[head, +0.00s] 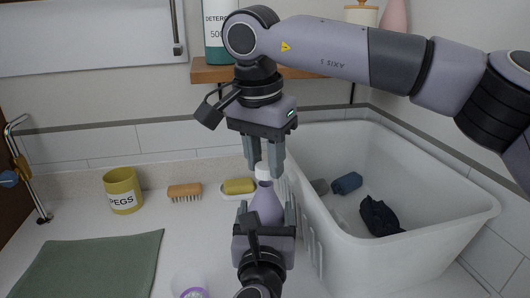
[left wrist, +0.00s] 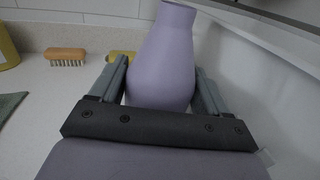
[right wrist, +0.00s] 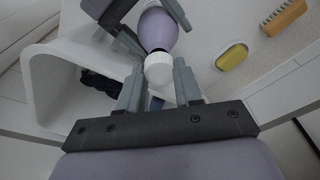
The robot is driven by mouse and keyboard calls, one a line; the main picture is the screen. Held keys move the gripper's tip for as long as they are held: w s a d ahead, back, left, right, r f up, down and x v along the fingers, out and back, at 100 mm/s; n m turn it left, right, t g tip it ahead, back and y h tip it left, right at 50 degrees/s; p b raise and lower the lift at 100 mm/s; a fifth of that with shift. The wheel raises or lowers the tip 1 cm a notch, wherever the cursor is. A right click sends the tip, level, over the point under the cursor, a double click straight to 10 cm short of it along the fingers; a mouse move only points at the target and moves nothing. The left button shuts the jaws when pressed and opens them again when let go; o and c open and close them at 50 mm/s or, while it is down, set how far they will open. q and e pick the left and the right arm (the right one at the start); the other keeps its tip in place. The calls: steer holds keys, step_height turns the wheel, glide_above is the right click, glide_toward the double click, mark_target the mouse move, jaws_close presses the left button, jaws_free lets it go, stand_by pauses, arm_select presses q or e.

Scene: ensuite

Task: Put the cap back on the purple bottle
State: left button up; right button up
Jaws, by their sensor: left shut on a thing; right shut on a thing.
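The purple bottle (head: 266,203) stands upright above the counter. My left gripper (head: 266,215) is shut around its body, one finger on each side; in the left wrist view the bottle (left wrist: 163,62) rises between the fingers. The white cap (head: 263,171) is at the top of the bottle's neck. My right gripper (head: 265,160) comes from above and is shut on the cap. In the right wrist view the cap (right wrist: 158,69) lines up with the bottle (right wrist: 157,30). I cannot tell whether the cap is seated on the neck or just above it.
A white tub (head: 345,230) with dark and blue cloths stands close on the right. Behind are a yellow sponge (head: 239,186), a wooden brush (head: 185,191) and a yellow pegs pot (head: 122,190). A green cloth (head: 90,265) lies left. A shelf (head: 210,73) holds a detergent bottle (head: 218,35).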

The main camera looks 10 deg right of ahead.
stand_by(0.4)
steer(key=shift+f, duration=0.85)
steer(key=shift+f, duration=0.55)
